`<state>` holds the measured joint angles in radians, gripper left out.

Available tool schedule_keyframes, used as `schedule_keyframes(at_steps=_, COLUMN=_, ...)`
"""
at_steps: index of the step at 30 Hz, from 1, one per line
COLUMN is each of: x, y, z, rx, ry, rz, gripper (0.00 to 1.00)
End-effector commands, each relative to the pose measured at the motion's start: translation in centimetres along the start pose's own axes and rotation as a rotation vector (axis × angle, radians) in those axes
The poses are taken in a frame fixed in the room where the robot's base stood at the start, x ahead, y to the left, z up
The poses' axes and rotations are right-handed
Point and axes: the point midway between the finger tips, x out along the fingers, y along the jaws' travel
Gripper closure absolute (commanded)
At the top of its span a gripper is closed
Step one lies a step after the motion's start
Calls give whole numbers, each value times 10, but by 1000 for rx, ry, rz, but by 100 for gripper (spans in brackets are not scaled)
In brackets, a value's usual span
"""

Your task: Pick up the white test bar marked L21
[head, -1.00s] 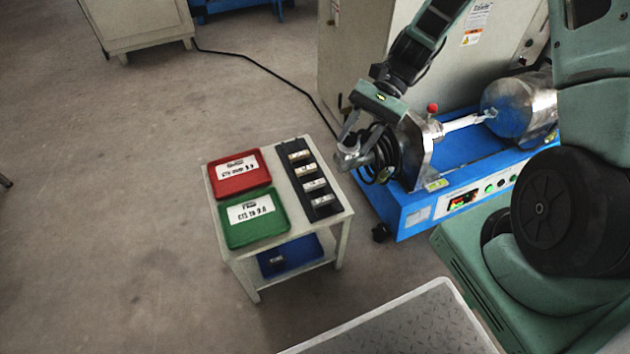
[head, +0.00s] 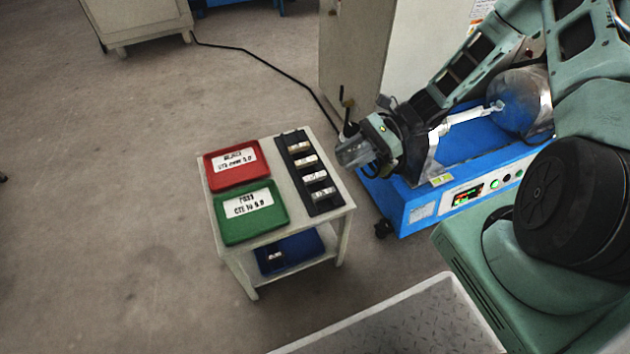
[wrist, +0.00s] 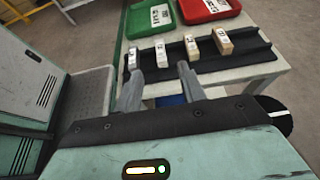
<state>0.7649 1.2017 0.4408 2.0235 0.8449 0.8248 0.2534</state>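Several small light test bars lie across a black rack (head: 327,206) on a small table. In the wrist view the two left bars (wrist: 132,58) (wrist: 161,53) look white, and the two right bars (wrist: 191,45) (wrist: 222,41) show tan sides. Their labels are too small to read, so I cannot tell which is L21. My gripper (head: 352,153) is beside the rack's right side in the head view, pointing left. In the wrist view my gripper (wrist: 161,72) has its fingers apart and empty, in front of the two left bars.
A red tray (head: 264,178) and a green tray (head: 284,217) with labels stand left of the rack. A blue tray (head: 312,240) sits on the table's lower shelf. A blue machine (head: 414,222) with a metal cylinder (head: 525,100) stands to the right. Open floor lies left.

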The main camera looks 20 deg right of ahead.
Motion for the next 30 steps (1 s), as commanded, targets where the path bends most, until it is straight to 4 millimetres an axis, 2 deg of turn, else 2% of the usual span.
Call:
schedule_keyframes(at_steps=3, x=17, y=0, z=-2, rx=-1, ry=-1, rz=1, gripper=60)
schedule_keyframes(at_steps=10, x=33, y=0, z=-2, rx=0, ry=0, rz=1, gripper=60)
schedule_keyframes(at_steps=18, x=70, y=-1, z=-2, rx=-1, ry=0, rz=2, gripper=60)
schedule_keyframes(at_steps=27, x=75, y=-1, z=1, rx=0, ry=1, rz=0, gripper=60)
schedule_keyframes(at_steps=28, x=75, y=-1, z=1, rx=0, ry=1, rz=0, gripper=63)
schedule_keyframes(at_steps=30, x=75, y=-1, z=1, rx=0, ry=1, rz=0, gripper=82)
